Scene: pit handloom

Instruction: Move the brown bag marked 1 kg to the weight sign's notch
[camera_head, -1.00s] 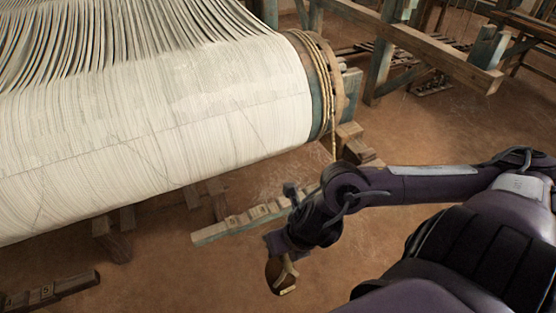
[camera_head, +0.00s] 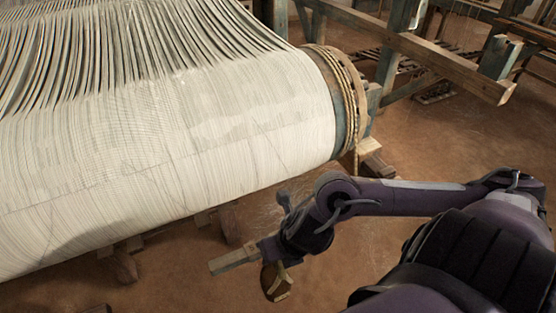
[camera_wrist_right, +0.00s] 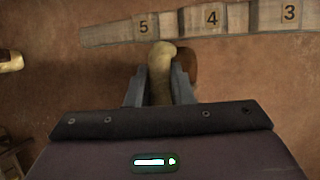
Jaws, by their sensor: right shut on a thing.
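My right gripper (camera_wrist_right: 160,90) is shut on a tan-brown bag (camera_wrist_right: 161,62), whose rounded neck shows between the fingers in the wrist view. In the head view the right gripper (camera_head: 274,262) points down, with the brown bag (camera_head: 275,283) hanging below it. No marking can be read on the bag. A wooden bar with numbered blocks (camera_wrist_right: 185,24) lies beyond the bag in the wrist view, with 5, 4 and 3 readable. One end of this bar (camera_head: 232,261) shows left of my right gripper in the head view. My left gripper is out of view. I cannot make out a weight sign.
The loom's large roller of white threads (camera_head: 170,150) fills the upper left, with its roped end (camera_head: 350,95) behind my right arm. Wooden blocks (camera_head: 119,263) stand under it. A tan object (camera_wrist_right: 10,61) lies at the wrist view's left edge.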

